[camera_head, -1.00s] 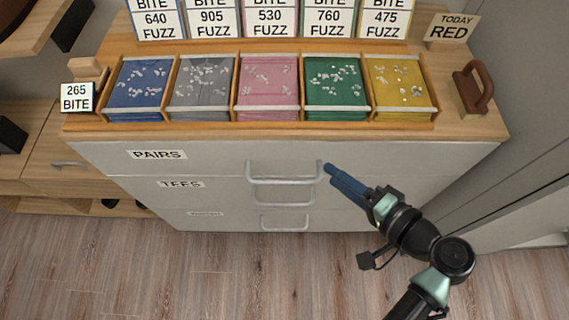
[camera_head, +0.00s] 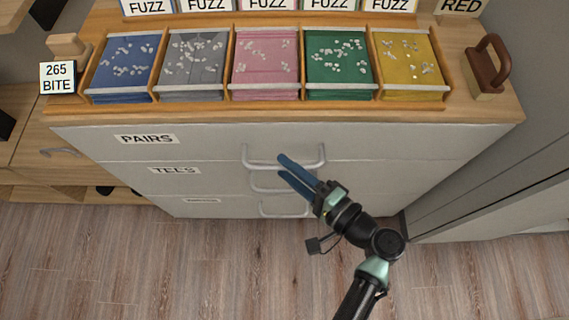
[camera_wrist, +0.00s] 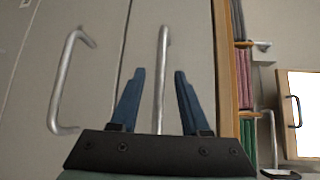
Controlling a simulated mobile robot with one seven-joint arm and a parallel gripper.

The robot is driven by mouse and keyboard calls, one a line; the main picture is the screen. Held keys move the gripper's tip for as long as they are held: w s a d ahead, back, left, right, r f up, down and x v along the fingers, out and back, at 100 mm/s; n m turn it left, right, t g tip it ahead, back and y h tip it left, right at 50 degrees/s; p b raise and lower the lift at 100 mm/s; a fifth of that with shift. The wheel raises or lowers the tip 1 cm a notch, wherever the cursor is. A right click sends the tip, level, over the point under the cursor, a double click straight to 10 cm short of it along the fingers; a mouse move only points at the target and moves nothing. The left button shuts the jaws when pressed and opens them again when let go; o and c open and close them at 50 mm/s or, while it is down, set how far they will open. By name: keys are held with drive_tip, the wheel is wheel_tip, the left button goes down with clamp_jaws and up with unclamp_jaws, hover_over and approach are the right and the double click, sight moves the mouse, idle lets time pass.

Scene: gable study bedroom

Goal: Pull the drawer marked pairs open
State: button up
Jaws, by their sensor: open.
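The drawer marked PAIRS (camera_head: 200,145) is the top drawer of a white-fronted chest in the head view, and it looks shut. Its grey bar handle (camera_head: 262,166) is at the middle of the front. My gripper (camera_head: 281,166) is open, with its two blue fingers at this handle, one above and one below the bar in the picture. In the wrist view the PAIRS handle (camera_wrist: 162,60) shows between the open fingers of my gripper (camera_wrist: 159,71), touching neither. I cannot tell how deep the fingers reach.
The handle of the drawer below (camera_head: 262,188) sits close under; it also shows in the wrist view (camera_wrist: 63,85). A divided tray (camera_head: 270,103) of folded cloths and a brown-handled block (camera_head: 488,68) stand on top. A grey panel (camera_head: 490,170) stands at right.

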drive_tip(key=shift+w+a+f, duration=0.1)
drive_tip(key=shift+w+a, duration=0.4)
drive_tip(key=shift+a, duration=0.05)
clamp_jaws()
idle(1.1)
